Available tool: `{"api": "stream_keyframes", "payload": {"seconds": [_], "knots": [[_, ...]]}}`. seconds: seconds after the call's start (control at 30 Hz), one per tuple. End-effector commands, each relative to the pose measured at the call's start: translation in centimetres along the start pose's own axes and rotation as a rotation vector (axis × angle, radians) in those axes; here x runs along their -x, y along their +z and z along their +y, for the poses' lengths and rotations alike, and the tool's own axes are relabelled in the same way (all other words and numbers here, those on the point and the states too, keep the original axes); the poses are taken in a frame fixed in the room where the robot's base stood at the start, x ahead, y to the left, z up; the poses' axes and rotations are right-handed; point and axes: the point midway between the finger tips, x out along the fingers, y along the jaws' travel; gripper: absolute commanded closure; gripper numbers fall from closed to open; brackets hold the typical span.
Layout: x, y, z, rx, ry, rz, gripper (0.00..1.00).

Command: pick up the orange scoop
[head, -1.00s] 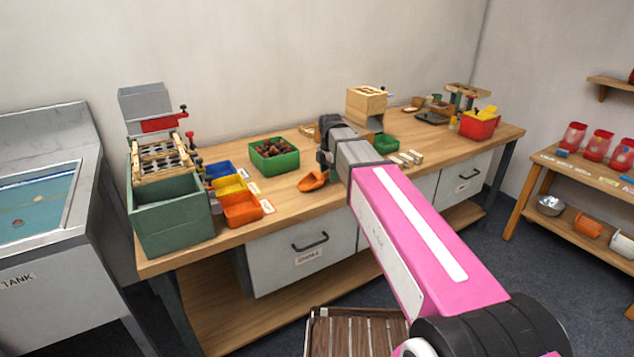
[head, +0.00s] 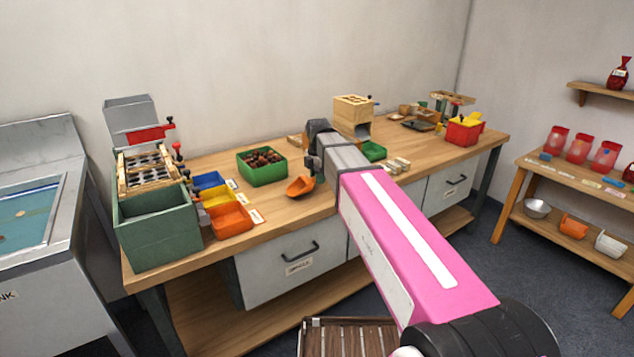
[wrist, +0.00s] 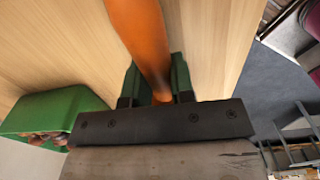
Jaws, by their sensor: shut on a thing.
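The orange scoop (head: 301,186) is at the bench's front half in the head view, just left of my gripper (head: 312,163). In the wrist view the scoop's orange handle (wrist: 141,40) runs between the two dark green fingers of my gripper (wrist: 155,85), which are shut on it. The scoop's bowl lies outside the wrist view. In the head view my wrist and arm hide the fingertips and part of the handle. I cannot tell whether the scoop touches the bench top.
A green bin of chestnuts (head: 262,170) stands left of the scoop and also shows in the wrist view (wrist: 50,115). Blue, yellow and orange (head: 230,221) bins sit further left. A wooden box (head: 352,117) and a green tray (head: 373,151) stand behind my wrist. Bare bench lies around the scoop.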

Motion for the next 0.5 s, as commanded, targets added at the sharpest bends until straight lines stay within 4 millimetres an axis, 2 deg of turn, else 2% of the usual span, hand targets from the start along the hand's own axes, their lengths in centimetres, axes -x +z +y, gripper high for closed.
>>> {"api": "stream_keyframes", "payload": {"seconds": [0.13,0.17,0.3,0.5], "knots": [[2.5,0.0,0.1,0.0,0.003,-0.001,1.0],[2.9,-0.5,-0.1,0.002,0.002,0.0,1.0],[4.8,-4.0,-0.5,0.004,0.002,0.0,1.0],[7.2,-8.1,-0.8,0.003,0.001,0.0,1.0]]}}
